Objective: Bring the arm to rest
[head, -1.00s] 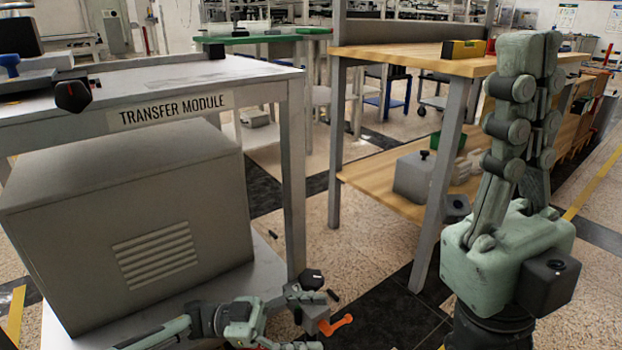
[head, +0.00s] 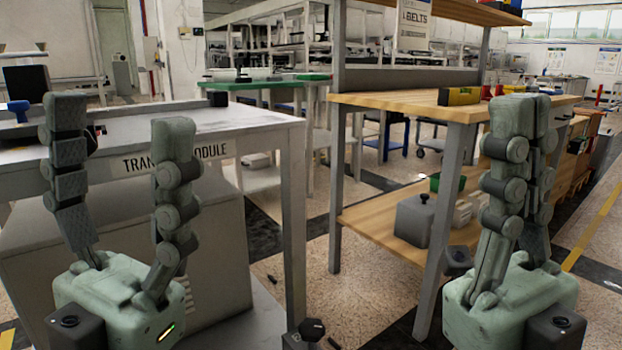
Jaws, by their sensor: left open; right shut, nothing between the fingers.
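My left gripper (head: 120,128) stands upright at the left of the head view, its two fingers spread wide and nothing between them. It is in front of the transfer module table (head: 262,128) and hides part of its label. My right gripper (head: 522,110) stands upright at the right, its fingers together and empty. It is in front of the wooden workbench (head: 390,102). Both grippers point up, and their wrists show at the bottom of the view.
A black knob (head: 312,329) on a grey part shows low down at the bottom centre. A grey block (head: 413,220) sits on the bench's lower shelf (head: 375,225).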

